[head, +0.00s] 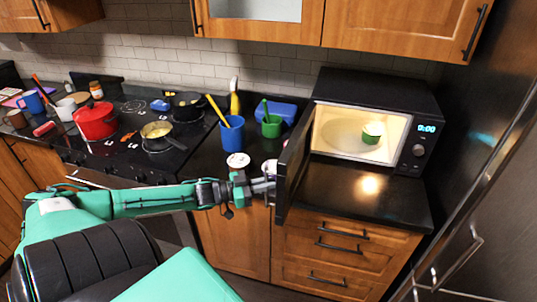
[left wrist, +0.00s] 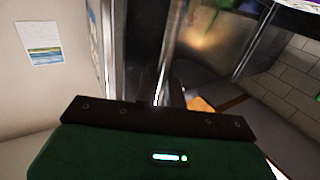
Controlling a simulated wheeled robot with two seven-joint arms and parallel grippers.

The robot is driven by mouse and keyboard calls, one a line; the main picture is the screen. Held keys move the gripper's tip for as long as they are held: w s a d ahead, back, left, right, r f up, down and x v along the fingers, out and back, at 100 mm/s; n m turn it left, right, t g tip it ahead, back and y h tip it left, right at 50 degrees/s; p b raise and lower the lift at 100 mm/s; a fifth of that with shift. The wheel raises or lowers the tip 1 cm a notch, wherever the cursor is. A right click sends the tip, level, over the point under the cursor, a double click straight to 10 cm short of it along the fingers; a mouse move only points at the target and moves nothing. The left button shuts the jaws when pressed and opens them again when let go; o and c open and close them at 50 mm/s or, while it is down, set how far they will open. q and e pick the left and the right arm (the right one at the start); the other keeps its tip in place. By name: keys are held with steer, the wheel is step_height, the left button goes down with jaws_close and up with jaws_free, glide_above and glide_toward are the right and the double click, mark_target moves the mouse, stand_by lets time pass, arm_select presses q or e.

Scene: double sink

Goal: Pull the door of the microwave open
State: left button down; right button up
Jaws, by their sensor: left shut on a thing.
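The microwave (head: 385,98) stands on the counter at the right of the head view. Its dark door (head: 292,165) is swung wide open toward me, and the lit inside shows. A green and white cup (head: 372,132) is inside the microwave. My left gripper (head: 266,187) is shut at the outer side of the door, near its free edge. It appears to hold the door handle, though the handle itself is mostly hidden. In the left wrist view a blurred upright metal bar (left wrist: 172,45) rises beyond the gripper body. My right gripper is not in view.
A blue cup (head: 232,136), a green cup (head: 271,127) and a white-lidded jar (head: 238,161) stand left of the door. A red pot (head: 96,121) and a pan (head: 158,133) are on the stove. The counter before the microwave is clear. A fridge-like dark panel (head: 480,150) is at right.

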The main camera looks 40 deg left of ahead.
arm_select(q)
steer(key=shift+w+r, duration=0.1)
steer(key=shift+r, duration=0.05)
steer(key=c, duration=1.8)
jaws_free()
steer(key=shift+o, duration=0.8)
steer(key=v, duration=1.3)
steer(key=shift+s+a, duration=0.2)
steer(key=shift+s, duration=0.1)
